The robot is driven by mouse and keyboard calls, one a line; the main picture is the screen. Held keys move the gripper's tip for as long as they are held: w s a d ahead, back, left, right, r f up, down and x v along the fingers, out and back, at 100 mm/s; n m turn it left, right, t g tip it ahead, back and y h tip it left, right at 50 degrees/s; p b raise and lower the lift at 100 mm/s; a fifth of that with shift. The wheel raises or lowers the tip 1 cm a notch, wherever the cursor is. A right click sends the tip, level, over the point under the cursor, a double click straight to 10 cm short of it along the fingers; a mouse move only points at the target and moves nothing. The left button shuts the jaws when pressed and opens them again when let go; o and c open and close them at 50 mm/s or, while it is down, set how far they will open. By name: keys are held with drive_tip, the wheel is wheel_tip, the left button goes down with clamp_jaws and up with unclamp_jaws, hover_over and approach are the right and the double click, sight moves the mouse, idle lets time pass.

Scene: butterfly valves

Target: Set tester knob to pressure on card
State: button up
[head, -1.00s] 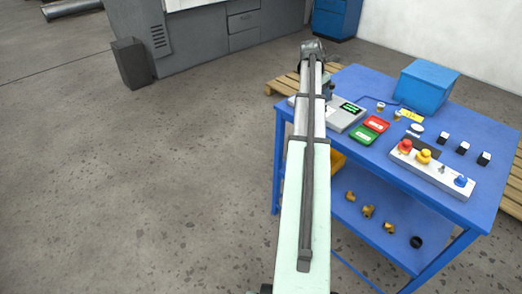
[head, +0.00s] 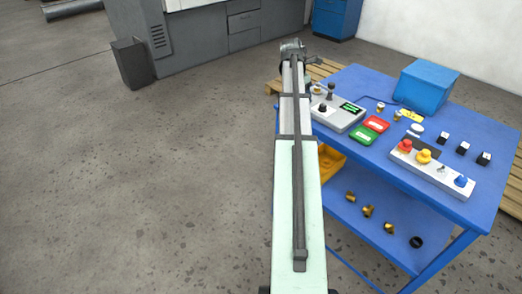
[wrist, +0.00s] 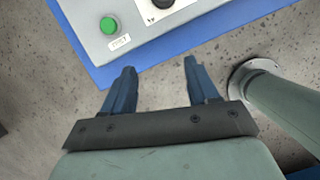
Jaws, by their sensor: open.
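The tester is a grey box (head: 346,118) with a lit green display (head: 350,107), on the near left part of the blue table. Its black knob (head: 322,107) stands on the left of its top; the pointer direction is too small to read. In the wrist view the tester (wrist: 85,45) shows a green button (wrist: 108,25) with a label, and the dark knob (wrist: 158,3) is cut off at the top edge. A yellow card (head: 411,115) lies near the blue box; its text is unreadable. My gripper (wrist: 159,76) is open and empty, apart from the tester, over the floor beside the table edge.
A red tray (head: 376,124) and a green tray (head: 362,136) lie beside the tester. A control panel (head: 432,170) with red, yellow and blue knobs is at the front right. A blue box (head: 424,86) stands at the back. Open floor is left of the table.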

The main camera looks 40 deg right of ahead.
drive_tip(key=w+a+f+m+y, duration=0.1)
drive_tip(key=w+a+f, duration=0.1)
drive_tip(key=a+f, duration=0.6)
drive_tip(key=w+a+f+m, duration=0.2)
drive_tip(key=w+a+f, duration=0.1)
drive_tip(key=a+f, duration=0.6)
wheel_tip(320, 180, down, 5)
drive_tip(key=shift+r+g+y, duration=0.1)
drive_tip(key=shift+g+y, duration=0.2)
drive_tip(key=shift+y, duration=0.1)
drive_tip(key=shift+m, duration=0.3)
